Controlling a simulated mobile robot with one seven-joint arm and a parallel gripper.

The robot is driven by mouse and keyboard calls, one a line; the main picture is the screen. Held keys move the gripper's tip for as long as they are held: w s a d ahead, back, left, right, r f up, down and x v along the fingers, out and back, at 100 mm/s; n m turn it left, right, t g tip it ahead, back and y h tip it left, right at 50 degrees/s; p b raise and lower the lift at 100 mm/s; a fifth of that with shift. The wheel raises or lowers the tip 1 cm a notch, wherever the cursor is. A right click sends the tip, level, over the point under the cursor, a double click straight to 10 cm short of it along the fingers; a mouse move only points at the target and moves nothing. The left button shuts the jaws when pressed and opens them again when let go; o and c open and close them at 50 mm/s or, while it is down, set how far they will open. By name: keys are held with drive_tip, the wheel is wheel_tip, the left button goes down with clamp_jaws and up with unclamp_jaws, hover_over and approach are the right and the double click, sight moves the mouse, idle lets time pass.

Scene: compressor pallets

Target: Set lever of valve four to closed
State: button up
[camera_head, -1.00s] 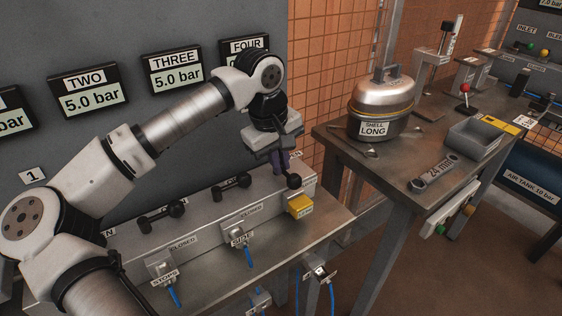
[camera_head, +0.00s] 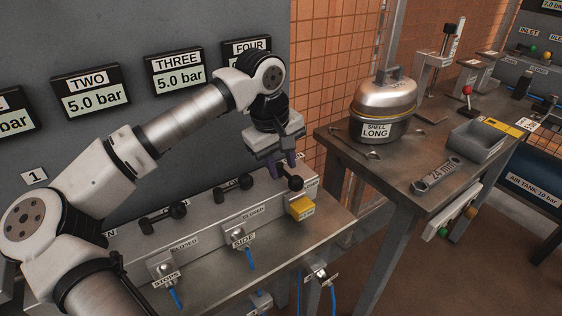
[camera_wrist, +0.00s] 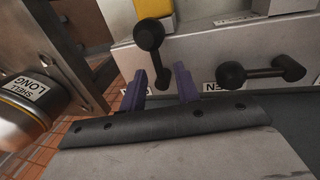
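Valve four's lever is a black rod with a round knob (camera_head: 295,183) at the right end of the grey valve block (camera_head: 205,210). In the wrist view its knob (camera_wrist: 149,36) is up, and its rod runs down towards the gap between my fingers. My gripper (camera_head: 285,167) is above that end of the block, its two purple fingers (camera_wrist: 161,88) apart, one on each side of the lever's lower part. I cannot tell whether either finger touches it. The FOUR display (camera_head: 246,50) is partly hidden by my arm. The lettering by valve four is mostly hidden.
Valve three's lever (camera_wrist: 262,71) lies beside my fingers. Another lever (camera_head: 165,216) is further left. A yellow block (camera_head: 300,208) sits just in front of valve four. A table with a metal shell (camera_head: 383,105) and a 24 mm wrench (camera_head: 437,175) stands to the right.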

wheel_tip(320, 180, up, 14)
drive_tip(key=s+a, duration=0.1)
drive_tip(key=a, duration=0.1)
drive_tip(key=shift+s+f, duration=0.2)
drive_tip(key=shift+s, duration=0.05)
drive_tip(key=shift+a, duration=0.1)
